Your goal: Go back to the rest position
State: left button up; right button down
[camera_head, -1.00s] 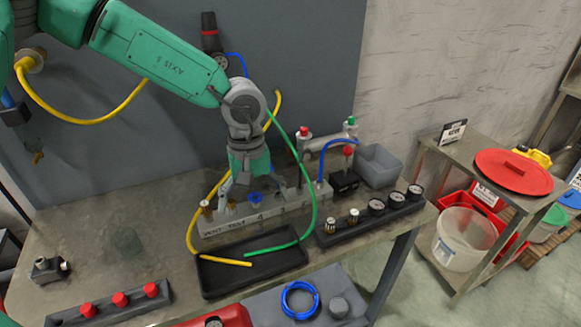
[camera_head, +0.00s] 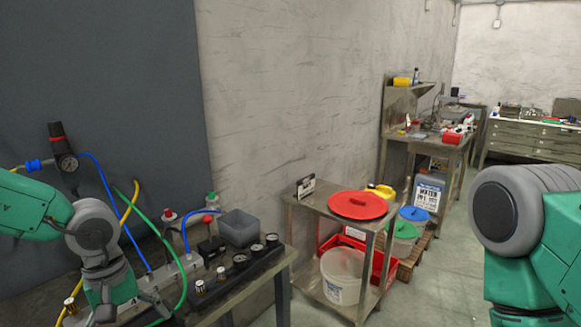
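My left arm comes in from the left, green with a grey wrist joint. My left gripper (camera_head: 128,304) points down over the bench at the lower left, in front of the valve manifold (camera_head: 190,266). Its fingers look spread apart, and I see nothing held between them; the tips are close to the picture's bottom edge. My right arm shows as a large grey and green joint at the right edge. My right gripper is out of the picture.
Yellow, green and blue hoses hang near my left gripper. A metal cart (camera_head: 325,210) with a red lid (camera_head: 357,204) stands to the right.

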pick_arm(q)
jog(key=s+a+f+m+t+y, duration=0.25)
jog(key=s+f, duration=0.35)
jog(key=f, duration=0.3)
jog(key=s+a+f+m+t+y, duration=0.1)
jog(key=s+a+f+m+y, duration=0.15)
jog(key=s+f, duration=0.4)
jog(key=s+d+f+m+g+h, duration=0.1)
jog(key=s+d+f+m+h, duration=0.15)
jog(key=s, duration=0.55)
jog(key=s+d+f+m+g+h, duration=0.1)
jog(key=s+f+g+h, duration=0.1)
jog(key=s+f, duration=0.35)
notch_tip(320, 180, down, 8)
jog(key=w+t+b, duration=0.1)
jog(key=b, duration=0.9)
jog(key=shift+w+d+f+b, duration=0.15)
jog(key=shift+d+f+b, duration=0.1)
jog(key=shift+b, duration=0.15)
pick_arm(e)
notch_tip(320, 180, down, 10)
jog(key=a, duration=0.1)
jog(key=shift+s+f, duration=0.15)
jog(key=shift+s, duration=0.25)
pick_arm(q)
jog(key=shift+d+m, duration=0.25)
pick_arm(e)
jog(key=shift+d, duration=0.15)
pick_arm(q)
jog(key=shift+a, duration=0.1)
